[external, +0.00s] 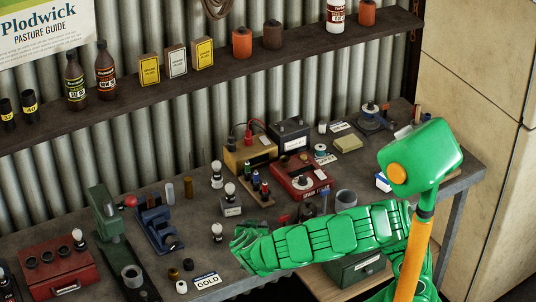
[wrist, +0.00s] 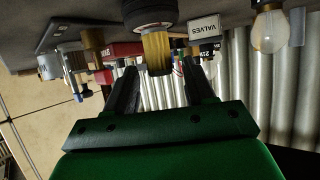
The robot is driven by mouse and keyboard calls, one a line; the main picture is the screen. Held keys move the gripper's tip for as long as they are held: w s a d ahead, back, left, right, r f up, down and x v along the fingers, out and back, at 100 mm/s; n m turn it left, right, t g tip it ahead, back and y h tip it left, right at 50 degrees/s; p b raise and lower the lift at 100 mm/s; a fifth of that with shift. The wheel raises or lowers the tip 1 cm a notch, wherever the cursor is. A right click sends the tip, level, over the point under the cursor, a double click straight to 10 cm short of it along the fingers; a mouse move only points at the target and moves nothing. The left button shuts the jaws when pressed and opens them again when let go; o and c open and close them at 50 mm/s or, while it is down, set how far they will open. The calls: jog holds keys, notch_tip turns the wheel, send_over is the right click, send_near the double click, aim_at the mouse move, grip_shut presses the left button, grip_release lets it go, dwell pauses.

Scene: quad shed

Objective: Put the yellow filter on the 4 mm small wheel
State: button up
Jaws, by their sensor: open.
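The wrist view is upside down, with the bench top along its upper edge. My gripper (wrist: 161,68) is open there, its two dark fingers apart. A ribbed yellow cylinder, apparently the yellow filter (wrist: 157,50), lies in line with the gap between the fingertips; I cannot tell whether it is between or just beyond them. A dark, tyre-like wheel (wrist: 150,14) adjoins its bench-side end; its size cannot be read. In the external view my green gripper (external: 240,246) is low over the front of the bench, its fingers hard to make out. I cannot pick out the filter there.
A bulb (external: 217,231) and a grey box (external: 231,207) stand behind my gripper. Small pots and a GOLD label (external: 207,281) lie in front-left. A blue vise-like tool (external: 158,229), green press (external: 109,222) and red case (external: 57,266) crowd the left. A shelf (external: 200,75) runs above.

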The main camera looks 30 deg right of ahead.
jog(key=shift+v, duration=2.45)
jog(key=shift+d, duration=0.15)
jog(key=s+d+r+n+g+h, duration=0.1)
jog(key=d+r+g, duration=0.25)
jog(key=d, duration=0.85)
jog(key=s+d+r+n+g+h, duration=0.15)
jog(key=d+g, duration=0.25)
jog(key=d, duration=0.9)
jog(key=s+d+r+n+g+y, duration=0.1)
jog(key=s+d+n+g+y, duration=0.25)
jog(key=s+d, duration=0.4)
jog(key=s+d+r+n+g+y, duration=0.2)
jog(key=s+d+n, duration=0.2)
jog(key=s, duration=0.6)
jog(key=s+a+m+y, duration=0.3)
jog(key=s+a+y, duration=0.1)
jog(key=s+a, duration=0.1)
jog(key=shift+a+r+t, duration=0.3)
jog(key=shift+a+r, duration=0.05)
jog(key=shift+a, duration=0.05)
